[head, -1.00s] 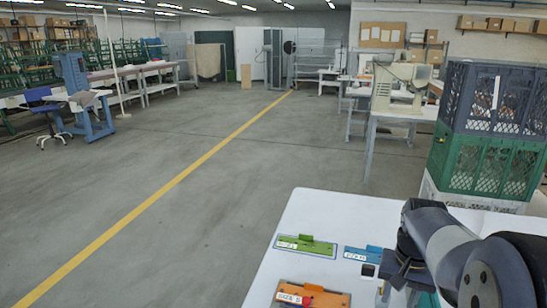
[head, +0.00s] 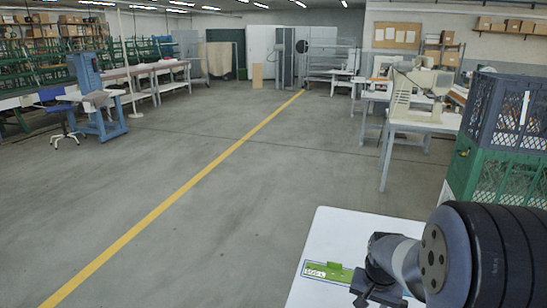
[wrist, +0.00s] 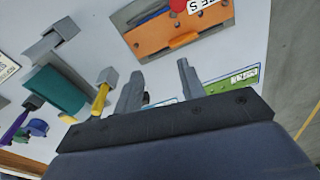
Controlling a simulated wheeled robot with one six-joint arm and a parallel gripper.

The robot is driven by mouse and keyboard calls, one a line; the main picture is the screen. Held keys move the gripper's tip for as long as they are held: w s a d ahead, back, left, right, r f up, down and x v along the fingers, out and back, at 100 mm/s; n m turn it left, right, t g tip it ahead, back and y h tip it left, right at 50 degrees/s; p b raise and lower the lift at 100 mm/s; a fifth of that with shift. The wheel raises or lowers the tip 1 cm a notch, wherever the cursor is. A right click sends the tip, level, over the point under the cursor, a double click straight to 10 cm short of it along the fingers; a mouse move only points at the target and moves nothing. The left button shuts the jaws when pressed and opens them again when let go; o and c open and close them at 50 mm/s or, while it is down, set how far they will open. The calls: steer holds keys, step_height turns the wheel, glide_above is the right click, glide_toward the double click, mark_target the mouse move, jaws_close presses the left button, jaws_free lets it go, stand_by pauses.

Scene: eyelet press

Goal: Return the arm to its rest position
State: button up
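My gripper (wrist: 160,70) shows in the wrist view with its two grey fingers apart and nothing held between them. It hangs over a white table (head: 318,232). In the head view my arm covers much of the table's right part, and the fingers are hard to make out. A green plate (head: 334,271) with a white label lies on the table left of my arm. The wrist view shows an orange plate (wrist: 168,40) with a red knob (wrist: 179,5) beyond the fingers, and the green plate (wrist: 232,80) beside the right finger.
The wrist view also shows a teal block (wrist: 55,92), grey block (wrist: 55,38) and yellow-handled tool (wrist: 101,98) on the left. Stacked dark blue (head: 507,110) and green (head: 490,175) crates stand right of the table. The floor (head: 190,220) on the left is open.

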steer(key=shift+s+d+f+b, duration=0.1)
steer(key=shift+f+b, duration=0.55)
steer(key=shift+f, duration=0.45)
steer(key=shift+s+d+f+b, duration=0.1)
steer(key=shift+f+b, duration=0.5)
steer(key=shift+f, duration=0.45)
